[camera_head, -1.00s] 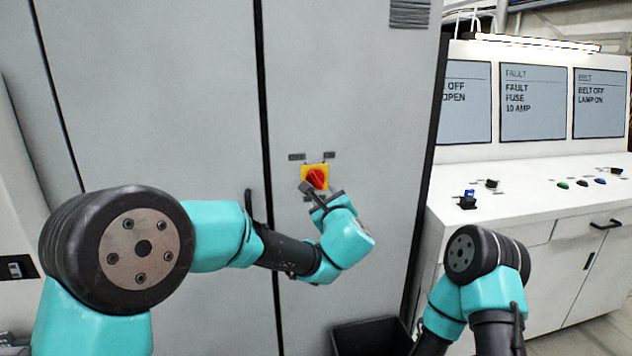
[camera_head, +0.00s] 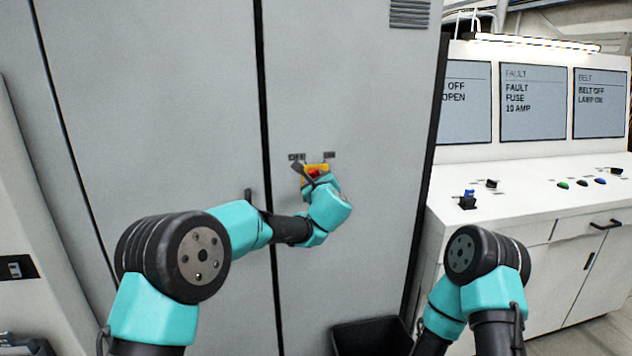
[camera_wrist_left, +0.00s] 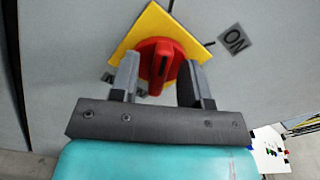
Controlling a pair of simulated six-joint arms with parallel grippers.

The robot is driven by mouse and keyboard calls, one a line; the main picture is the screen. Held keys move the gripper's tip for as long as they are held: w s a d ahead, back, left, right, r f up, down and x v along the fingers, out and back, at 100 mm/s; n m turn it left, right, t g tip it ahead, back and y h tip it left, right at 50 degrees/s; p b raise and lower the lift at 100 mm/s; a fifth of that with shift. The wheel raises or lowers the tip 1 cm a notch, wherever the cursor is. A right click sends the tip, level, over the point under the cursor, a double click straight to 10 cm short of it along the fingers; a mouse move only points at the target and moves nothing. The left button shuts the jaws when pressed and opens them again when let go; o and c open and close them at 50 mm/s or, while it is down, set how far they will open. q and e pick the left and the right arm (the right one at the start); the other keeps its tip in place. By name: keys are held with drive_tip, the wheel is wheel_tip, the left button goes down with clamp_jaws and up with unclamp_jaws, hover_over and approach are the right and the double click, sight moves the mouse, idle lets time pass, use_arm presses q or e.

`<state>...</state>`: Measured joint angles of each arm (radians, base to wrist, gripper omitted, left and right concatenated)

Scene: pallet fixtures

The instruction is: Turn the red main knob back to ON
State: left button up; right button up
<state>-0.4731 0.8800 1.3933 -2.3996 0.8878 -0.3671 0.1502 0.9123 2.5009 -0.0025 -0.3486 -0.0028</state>
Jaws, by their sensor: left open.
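The red main knob (camera_head: 315,173) sits on a yellow plate (camera_head: 322,168) on the grey cabinet door, mostly hidden by my left gripper (camera_head: 309,172) in the head view. In the left wrist view the red knob (camera_wrist_left: 160,62) lies between the two open fingers of my left gripper (camera_wrist_left: 158,80), with the yellow plate (camera_wrist_left: 152,24) behind it. The dark line on the knob stands nearly upright in that view. Whether the fingers touch the knob I cannot tell. My right arm shows at lower right, but its gripper is out of view.
A black bin (camera_head: 372,338) is on the floor below. A white control desk (camera_head: 520,195) with buttons and screens is at the right.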

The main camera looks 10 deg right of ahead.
use_arm(q)
clamp_jaws()
idle(0.4)
drive_tip(key=shift+m, duration=0.3)
drive_tip(key=m, duration=1.1)
drive_tip(key=shift+d, duration=0.4)
drive_tip(key=shift+m, duration=0.3)
unclamp_jaws()
drive_tip(key=shift+w, duration=0.1)
